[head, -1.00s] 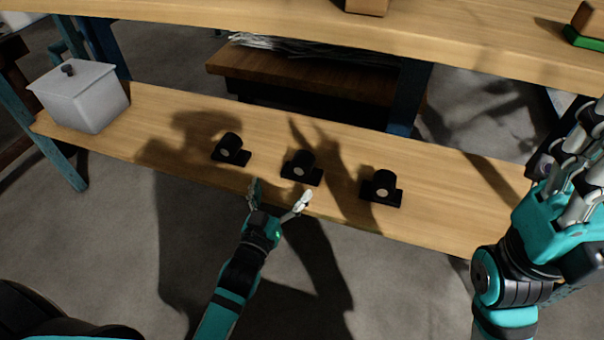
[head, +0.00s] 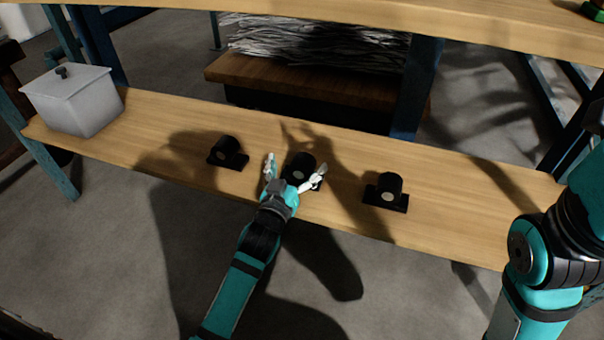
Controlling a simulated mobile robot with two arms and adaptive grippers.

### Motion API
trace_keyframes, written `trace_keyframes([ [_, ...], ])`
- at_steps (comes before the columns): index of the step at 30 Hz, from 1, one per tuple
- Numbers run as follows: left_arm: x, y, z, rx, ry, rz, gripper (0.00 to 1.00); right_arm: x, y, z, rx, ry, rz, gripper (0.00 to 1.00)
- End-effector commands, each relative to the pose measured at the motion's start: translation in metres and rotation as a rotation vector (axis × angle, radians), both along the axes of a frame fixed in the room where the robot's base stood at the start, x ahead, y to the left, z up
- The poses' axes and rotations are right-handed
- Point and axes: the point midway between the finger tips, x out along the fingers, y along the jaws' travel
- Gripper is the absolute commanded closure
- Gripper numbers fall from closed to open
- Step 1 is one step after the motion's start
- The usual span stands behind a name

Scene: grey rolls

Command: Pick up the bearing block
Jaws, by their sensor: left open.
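The gripper partly hides that block's lower part and base. I cannot tell whether a finger touches it. My right arm shows at the right edge, but its gripper is out of view.
A grey lidded box (head: 75,100) stands at the shelf's left end. The upper shelf board (head: 330,28) runs across above. Blue posts (head: 414,90) stand behind the lower shelf (head: 150,125). The shelf is bare between the blocks.

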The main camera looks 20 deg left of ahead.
Motion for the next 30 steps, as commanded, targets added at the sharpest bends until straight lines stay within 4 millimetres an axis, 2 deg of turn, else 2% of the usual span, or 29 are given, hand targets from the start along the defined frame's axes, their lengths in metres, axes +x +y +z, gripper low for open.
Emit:
trace_keyframes([
  [2, 0.000, 0.000, 0.000, 0.000, 0.000, 0.000, 0.03, 0.000, 0.000, 0.000, 0.000, 0.000, 0.000, 0.60],
  [19, -0.001, 0.000, 0.000, -0.001, 0.001, 0.000, 0.77, 0.000, 0.000, 0.000, 0.000, 0.000, 0.001, 0.60],
  [30, 0.000, 0.000, 0.010, -0.001, -0.005, 0.000, 0.77, -0.001, 0.000, 0.005, 0.002, -0.005, 0.002, 0.60],
])
